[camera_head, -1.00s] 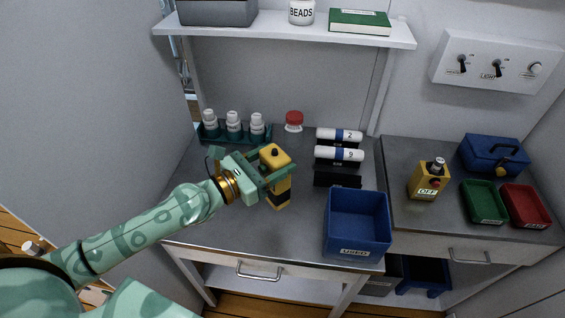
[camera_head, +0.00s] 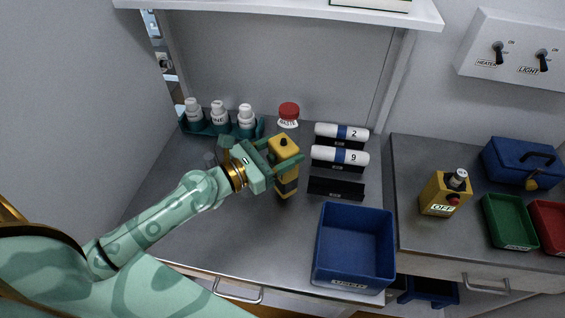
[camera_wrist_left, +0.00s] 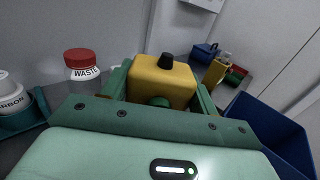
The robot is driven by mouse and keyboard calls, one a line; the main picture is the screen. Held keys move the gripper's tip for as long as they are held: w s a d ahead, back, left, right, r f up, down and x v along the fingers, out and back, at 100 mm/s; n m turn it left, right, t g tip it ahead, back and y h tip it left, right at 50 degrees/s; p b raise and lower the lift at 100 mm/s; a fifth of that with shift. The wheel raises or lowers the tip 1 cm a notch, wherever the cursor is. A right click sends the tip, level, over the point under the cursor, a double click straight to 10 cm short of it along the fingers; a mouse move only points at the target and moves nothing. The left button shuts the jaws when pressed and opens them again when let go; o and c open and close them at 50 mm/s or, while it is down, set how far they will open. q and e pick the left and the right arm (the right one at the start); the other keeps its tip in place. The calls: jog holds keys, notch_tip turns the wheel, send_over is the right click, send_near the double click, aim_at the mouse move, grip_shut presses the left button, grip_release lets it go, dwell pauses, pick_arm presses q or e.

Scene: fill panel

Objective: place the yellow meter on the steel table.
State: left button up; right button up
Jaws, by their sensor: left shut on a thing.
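The yellow meter (camera_head: 286,148) is a yellow block with a black knob on top and a dark lower band. My left gripper (camera_head: 281,158) is shut on it, with green fingers on either side of its upper part. The meter is upright over the steel table (camera_head: 205,245); I cannot tell whether its base touches the top. In the left wrist view the meter (camera_wrist_left: 160,82) sits between the fingers, its lower part hidden by the gripper. My right gripper is not in view.
A teal rack (camera_head: 219,130) of white bottles and a red-lidded waste jar (camera_head: 288,118) stand behind. A roll holder (camera_head: 338,160) and a blue bin (camera_head: 353,245) stand to the right. A yellow OFF box (camera_head: 444,193) is on the right counter. The table's front left is clear.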

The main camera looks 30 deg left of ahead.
pick_arm(q)
notch_tip(320, 180, down, 3)
jog(key=shift+r+b, duration=0.1)
jog(key=shift+b, duration=0.55)
jog(key=shift+r, duration=0.15)
jog(key=shift+f, duration=0.2)
jog(key=o, duration=1.6)
jog(key=shift+r, duration=0.15)
